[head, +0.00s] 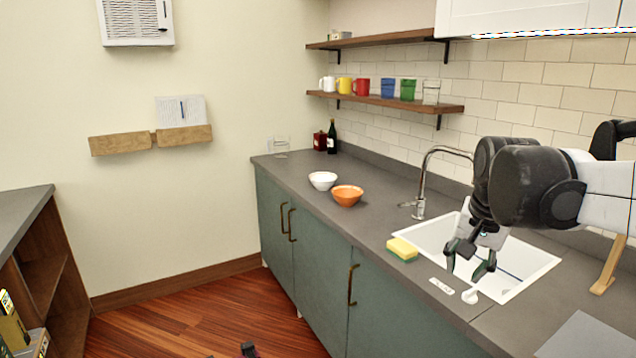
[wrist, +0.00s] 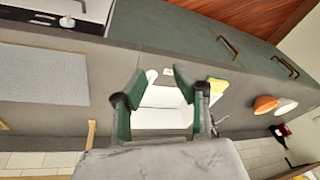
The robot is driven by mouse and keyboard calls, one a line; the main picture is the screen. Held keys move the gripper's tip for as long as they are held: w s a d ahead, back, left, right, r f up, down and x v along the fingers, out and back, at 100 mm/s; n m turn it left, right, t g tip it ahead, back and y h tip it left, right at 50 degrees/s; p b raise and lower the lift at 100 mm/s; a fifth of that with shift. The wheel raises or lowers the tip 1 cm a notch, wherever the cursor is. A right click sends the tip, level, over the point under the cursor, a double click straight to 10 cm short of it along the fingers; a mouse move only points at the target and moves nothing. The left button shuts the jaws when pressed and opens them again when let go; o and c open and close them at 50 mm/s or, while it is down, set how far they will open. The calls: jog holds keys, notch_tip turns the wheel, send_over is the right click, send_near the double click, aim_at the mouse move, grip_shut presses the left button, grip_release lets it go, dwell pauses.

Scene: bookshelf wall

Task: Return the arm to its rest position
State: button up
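My gripper (head: 470,262) hangs over the white sink (head: 525,262) at the right of the head view, fingers pointing down. In the wrist view my gripper (wrist: 155,88) has its two green-edged fingers spread apart, with the white sink (wrist: 160,112) showing between and beyond them. Nothing is between the fingers. My arm reaches in from the right edge of the head view, bent above the sink.
A yellow-green sponge (head: 402,249) lies at the sink's left edge, near the faucet (head: 422,190). An orange bowl (head: 347,195) and a white bowl (head: 322,180) stand farther left on the counter (head: 375,222). Shelves with several cups (head: 387,89) hang above.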

jog(key=s+a+f+n+t, duration=0.2)
jog(key=s+a+f+n, duration=0.1)
jog(key=s, duration=0.5)
jog(key=s+a+f+n+t, duration=0.1)
jog(key=s+a+f+n, duration=0.2)
jog(key=s+a, duration=0.2)
jog(key=s, duration=0.3)
jog(key=shift+s+f+n+t+y, duration=0.3)
jog(key=shift+s+t, duration=0.05)
jog(key=shift+t, duration=0.05)
